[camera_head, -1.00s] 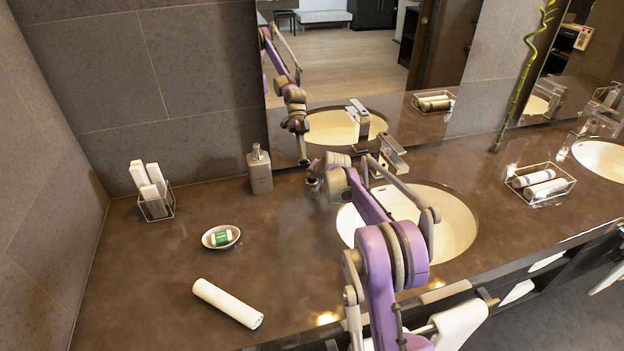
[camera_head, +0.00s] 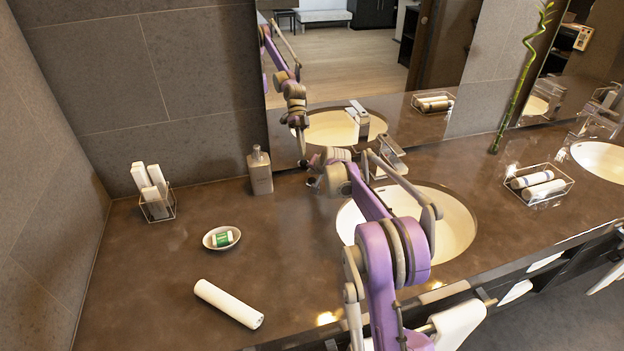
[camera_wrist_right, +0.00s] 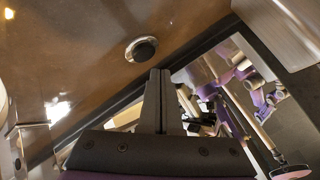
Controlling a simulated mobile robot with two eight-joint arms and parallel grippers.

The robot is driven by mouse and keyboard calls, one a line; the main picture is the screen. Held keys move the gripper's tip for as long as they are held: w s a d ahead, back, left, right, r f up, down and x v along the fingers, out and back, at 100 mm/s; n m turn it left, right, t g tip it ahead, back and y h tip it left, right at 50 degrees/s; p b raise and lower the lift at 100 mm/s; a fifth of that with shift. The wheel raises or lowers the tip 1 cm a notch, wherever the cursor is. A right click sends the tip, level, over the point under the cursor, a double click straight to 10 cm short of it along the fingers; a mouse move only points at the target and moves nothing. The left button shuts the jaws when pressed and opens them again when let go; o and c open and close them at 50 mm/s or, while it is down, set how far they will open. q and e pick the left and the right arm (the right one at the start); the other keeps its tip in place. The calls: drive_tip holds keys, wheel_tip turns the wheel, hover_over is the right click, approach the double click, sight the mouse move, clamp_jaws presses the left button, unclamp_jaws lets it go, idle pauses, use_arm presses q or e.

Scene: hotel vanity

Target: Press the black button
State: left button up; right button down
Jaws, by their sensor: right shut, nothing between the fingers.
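The black button (camera_wrist_right: 141,49) is a round black cap in a metal ring, set in the brown counter. It shows in the right wrist view, just beyond and left of my fingertips. I cannot make it out in the head view. My right gripper (camera_wrist_right: 160,74) is shut and empty, its fingers together beside the button, with a gap in the picture between them. In the head view my right gripper (camera_head: 314,183) is low over the counter, left of the faucet, partly hidden by its own arm. My left gripper is not in view.
A soap dispenser (camera_head: 260,171) stands left of my gripper. The faucet (camera_head: 390,158) and sink (camera_head: 455,222) are to the right. A mirror (camera_head: 365,70) rises behind.

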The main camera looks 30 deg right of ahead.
sight(312, 182)
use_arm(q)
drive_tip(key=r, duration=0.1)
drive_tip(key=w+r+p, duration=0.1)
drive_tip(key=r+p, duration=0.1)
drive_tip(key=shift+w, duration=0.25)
use_arm(e)
wheel_tip(312, 182, up, 5)
drive_tip(key=shift+w+r, duration=0.1)
drive_tip(key=shift+r, duration=0.05)
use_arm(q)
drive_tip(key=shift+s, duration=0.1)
use_arm(e)
drive_tip(key=s+a+r+n+g+y, duration=0.1)
drive_tip(key=s+a+r+n, duration=0.2)
drive_tip(key=s+a, duration=0.65)
drive_tip(key=s+a+r+n+g, duration=0.15)
drive_tip(key=s+a+r, duration=0.25)
drive_tip(key=s+a, duration=0.55)
drive_tip(key=s+a+f+n, duration=0.2)
drive_tip(key=s, duration=0.6)
drive_tip(key=s+a+f+n, duration=0.2)
drive_tip(key=s+a+f, duration=0.1)
drive_tip(key=s, duration=0.5)
drive_tip(key=s+a+f+n, duration=0.2)
drive_tip(key=s+f, duration=0.1)
drive_tip(key=s, duration=0.6)
drive_tip(key=shift+a+g, duration=0.15)
drive_tip(key=shift+g, duration=0.3)
drive_tip(key=shift+s, duration=0.1)
